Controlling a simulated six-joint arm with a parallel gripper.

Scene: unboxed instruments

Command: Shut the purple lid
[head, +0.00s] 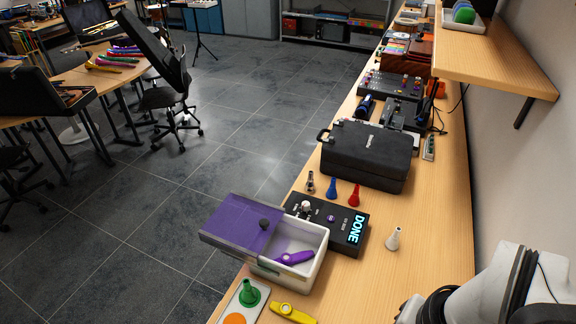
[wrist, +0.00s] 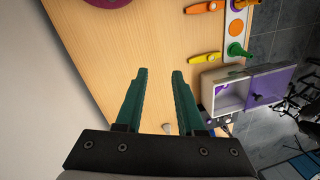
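The purple lid (head: 241,223) is a flat translucent panel with a dark round knob (head: 264,223). It sits slid to the left on the white box (head: 290,279), overhanging its left end, and the right part of the box is open. A purple kazoo (head: 295,258) lies inside the open part. In the wrist view the lid (wrist: 268,84) shows at the right, beside the open part of the white box (wrist: 207,77). My gripper (wrist: 158,76), with two green fingers, is open and empty above the bench, apart from the lid. It is not visible in the head view.
A white cone (head: 393,239), blue and red cones, a yellow kazoo (head: 291,313) and a green cone (head: 249,294) are near. A black case (head: 367,154) stands farther back.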

